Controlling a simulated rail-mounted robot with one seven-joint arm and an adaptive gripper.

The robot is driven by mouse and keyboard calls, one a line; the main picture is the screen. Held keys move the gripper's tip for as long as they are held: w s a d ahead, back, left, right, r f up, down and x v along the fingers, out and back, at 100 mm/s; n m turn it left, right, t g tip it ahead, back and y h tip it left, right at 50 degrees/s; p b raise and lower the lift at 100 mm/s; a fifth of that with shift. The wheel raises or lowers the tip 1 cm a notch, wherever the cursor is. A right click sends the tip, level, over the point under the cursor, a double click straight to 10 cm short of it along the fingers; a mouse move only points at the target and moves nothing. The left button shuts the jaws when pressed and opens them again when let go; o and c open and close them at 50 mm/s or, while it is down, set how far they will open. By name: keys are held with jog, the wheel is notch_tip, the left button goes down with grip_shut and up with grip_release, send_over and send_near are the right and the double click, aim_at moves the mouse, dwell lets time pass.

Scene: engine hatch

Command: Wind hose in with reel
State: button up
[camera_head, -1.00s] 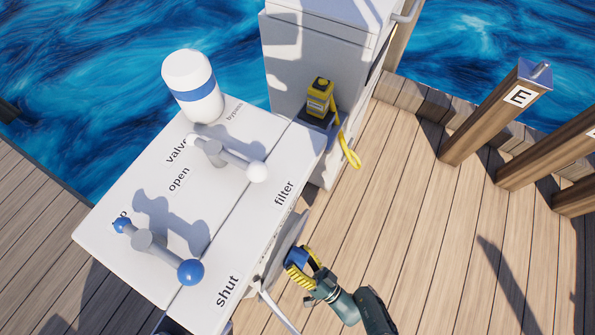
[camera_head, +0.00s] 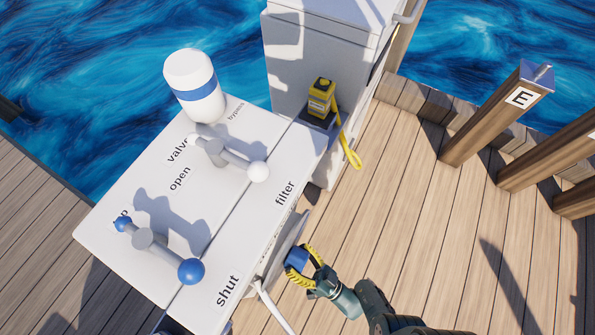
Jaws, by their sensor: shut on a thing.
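My gripper (camera_head: 304,264), with yellow ribbed fingers, is at the lower middle, beside the right side of the white cabinet. It is shut on a blue knob or handle (camera_head: 297,259) that appears to belong to the reel (camera_head: 283,247), a pale disc on the cabinet's side. Most of the reel is hidden under the cabinet top's edge. A white hose (camera_head: 272,306) runs down from the cabinet side toward the bottom edge of the picture.
The white cabinet top (camera_head: 240,235) carries a valve lever with a white ball (camera_head: 258,172), a lever with blue balls (camera_head: 190,271) and a white canister with a blue band (camera_head: 200,98). A yellow device (camera_head: 320,97) stands behind. Wooden posts (camera_head: 500,112) stand right; the deck between is clear.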

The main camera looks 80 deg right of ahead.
jog(key=o, duration=1.1)
jog(key=shift+s+a, duration=0.1)
jog(key=shift+o, duration=0.2)
jog(key=shift+r, duration=0.1)
notch_tip(320, 180, up, 8)
jog(key=shift+a+r, duration=0.1)
jog(key=shift+r, duration=0.75)
